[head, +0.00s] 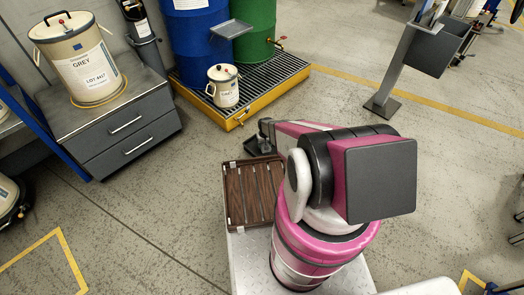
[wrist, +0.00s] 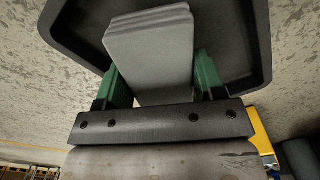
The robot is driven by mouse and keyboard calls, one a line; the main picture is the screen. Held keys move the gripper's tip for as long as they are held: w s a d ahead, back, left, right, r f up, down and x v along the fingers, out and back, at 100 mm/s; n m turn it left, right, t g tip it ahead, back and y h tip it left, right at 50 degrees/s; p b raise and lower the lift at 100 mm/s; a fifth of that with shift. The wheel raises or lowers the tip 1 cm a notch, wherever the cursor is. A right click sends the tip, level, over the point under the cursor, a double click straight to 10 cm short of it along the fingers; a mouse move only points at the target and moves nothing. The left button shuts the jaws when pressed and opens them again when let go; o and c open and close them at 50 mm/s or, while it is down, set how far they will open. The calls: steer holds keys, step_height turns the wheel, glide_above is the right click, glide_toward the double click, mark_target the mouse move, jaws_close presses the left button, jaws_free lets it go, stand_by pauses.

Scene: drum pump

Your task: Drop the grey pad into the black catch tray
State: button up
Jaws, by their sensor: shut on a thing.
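The grey pad (wrist: 150,50) is a stack-like, light grey slab with rounded corners. In the wrist view it stands between the two green fingers of my gripper (wrist: 160,85), which is shut on it. The black catch tray (wrist: 238,45) lies beyond the pad, with its raised rim around the pad's far end. The pad overlaps the tray in this view; I cannot tell whether they touch. In the head view my gripper (head: 267,129) is beside a dark flat shape that looks like the tray (head: 256,147), low by the floor. The pad is hidden there by my arm.
A yellow-edged spill pallet (head: 245,117) with a grating carries a blue drum (head: 195,45), a green drum (head: 256,30) and a small cream can (head: 223,86). A grey cabinet (head: 120,125) stands left. A brown slatted tray (head: 229,200) sits before my arm. Floor between them is clear.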

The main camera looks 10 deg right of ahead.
steer(key=o, duration=0.9)
step_height(320, 180, up, 11)
steer(key=shift+f, duration=0.1)
